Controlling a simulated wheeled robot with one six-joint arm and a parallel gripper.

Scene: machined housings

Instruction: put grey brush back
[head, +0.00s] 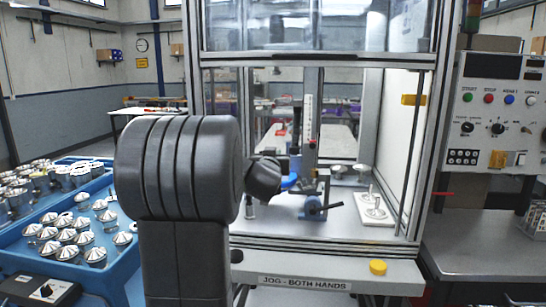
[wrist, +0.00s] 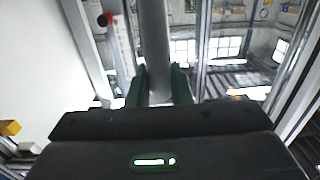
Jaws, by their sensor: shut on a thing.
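In the wrist view my gripper (wrist: 159,88) has its two green fingers closed on either side of a grey round bar, which I take to be the handle of the grey brush (wrist: 156,35). The bar runs up out of the top of the picture, so the brush's far end is hidden. In the head view my dark arm stands before the machine opening. Its wrist reaches into the opening, and the fingers and brush cannot be made out there.
Inside the machine are a blue clamp fixture (head: 315,208) and a white plate with upright pins (head: 374,207). Frame posts flank the opening. A blue tray (head: 122,272) of metal housings stands left. A control panel (head: 497,115) and a yellow button (head: 378,267) are at right.

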